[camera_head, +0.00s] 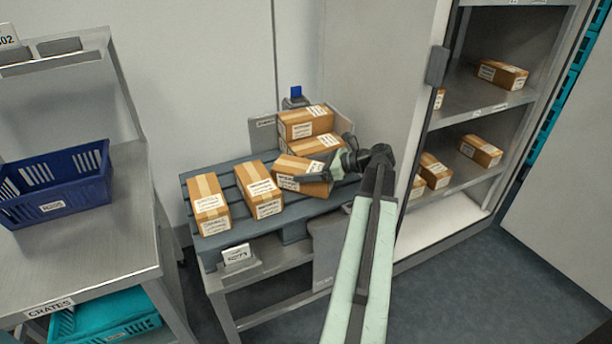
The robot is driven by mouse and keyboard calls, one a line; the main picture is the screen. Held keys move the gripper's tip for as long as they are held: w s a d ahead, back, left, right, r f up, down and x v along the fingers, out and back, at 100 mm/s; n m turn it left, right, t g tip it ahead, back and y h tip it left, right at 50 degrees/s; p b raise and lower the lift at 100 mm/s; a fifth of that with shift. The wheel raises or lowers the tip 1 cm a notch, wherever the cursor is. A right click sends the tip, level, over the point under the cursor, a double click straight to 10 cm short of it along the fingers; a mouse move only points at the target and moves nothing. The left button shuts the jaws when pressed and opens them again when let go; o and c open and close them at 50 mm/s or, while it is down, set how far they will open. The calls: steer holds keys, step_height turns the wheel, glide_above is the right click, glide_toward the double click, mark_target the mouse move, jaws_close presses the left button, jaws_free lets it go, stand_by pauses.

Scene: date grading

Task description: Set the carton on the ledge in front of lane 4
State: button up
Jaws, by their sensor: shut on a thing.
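My gripper (323,178) is shut on a brown taped carton (290,166) with white labels. The carton sits tilted at or just above the right part of a grey slatted pallet (240,228); I cannot tell whether it touches. Two more cartons stand on the pallet to its left, a near one (208,196) and a middle one (257,184). Two others are stacked behind it, the upper one (305,120) on the lower one (318,146). No ledge marked lane 4 can be made out.
An open cabinet (437,70) at the right has shelves with several cartons (481,150). A steel table (100,245) at the left bears a blue crate (62,204), with a teal crate (110,318) below. A small sign (237,255) stands at the pallet's front. Floor at the right is clear.

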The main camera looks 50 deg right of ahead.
steer(key=shift+f, duration=0.25)
steer(key=o, duration=2)
steer(key=shift+c, duration=0.2)
steer(key=shift+r, duration=0.2)
steer(key=p+v, duration=0.5)
steer(key=v, duration=0.7)
